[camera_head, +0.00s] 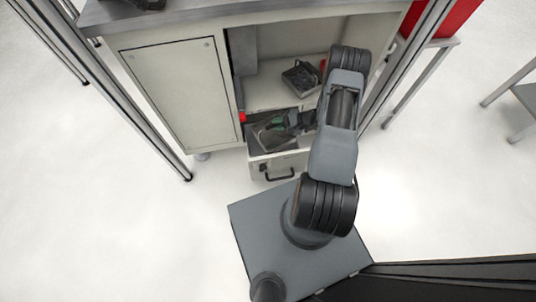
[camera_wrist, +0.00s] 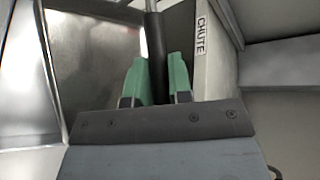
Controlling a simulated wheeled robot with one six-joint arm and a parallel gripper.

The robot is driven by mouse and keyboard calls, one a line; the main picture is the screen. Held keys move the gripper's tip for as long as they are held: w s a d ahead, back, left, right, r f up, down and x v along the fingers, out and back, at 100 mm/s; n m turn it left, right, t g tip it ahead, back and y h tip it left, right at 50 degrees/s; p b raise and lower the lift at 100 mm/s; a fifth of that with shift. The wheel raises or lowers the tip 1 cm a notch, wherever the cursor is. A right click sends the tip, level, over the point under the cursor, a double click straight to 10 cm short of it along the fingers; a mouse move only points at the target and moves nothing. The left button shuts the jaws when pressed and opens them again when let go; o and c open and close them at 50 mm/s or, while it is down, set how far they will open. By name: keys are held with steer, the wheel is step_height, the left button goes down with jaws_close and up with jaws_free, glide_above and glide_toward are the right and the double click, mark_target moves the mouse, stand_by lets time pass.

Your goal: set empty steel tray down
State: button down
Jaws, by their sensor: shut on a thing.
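My gripper (camera_head: 283,124) is over the drawer. Its green fingers (camera_wrist: 157,80) are closed around a dark upright bar (camera_wrist: 154,45), which looks like the tray's handle. No contents show on the visible part of the tray. Its underside and far edge are hidden, so I cannot tell whether it touches the drawer.
The open drawer (camera_head: 280,168) has a dark handle and sits low in a grey cabinet (camera_head: 180,95). A dark object (camera_head: 301,77) lies on the shelf above it. A "CHUTE" label (camera_wrist: 201,36) is right of the fingers. Frame posts stand on both sides.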

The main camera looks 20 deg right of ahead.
mark_target(276, 137)
steer(key=shift+w+f+b, duration=0.2)
steer(key=shift+f+b, duration=0.1)
steer(key=shift+f, duration=0.35)
steer(key=shift+n+g, duration=0.4)
steer(key=shift+g, duration=0.1)
step_height(276, 137, down, 5)
steer(key=b, duration=0.2)
steer(key=shift+w+a+b, duration=0.1)
steer(key=shift+a+b, duration=0.05)
steer(key=shift+b, duration=0.15)
steer(key=shift+f+b, duration=1)
steer(key=shift+f, duration=1.45)
steer(key=shift+f, duration=0.1)
steer(key=shift+f+b, duration=0.5)
steer(key=shift+b, duration=0.1)
steer(key=c, duration=1)
jaws_free()
steer(key=shift+c, duration=0.2)
steer(key=shift+r, duration=0.1)
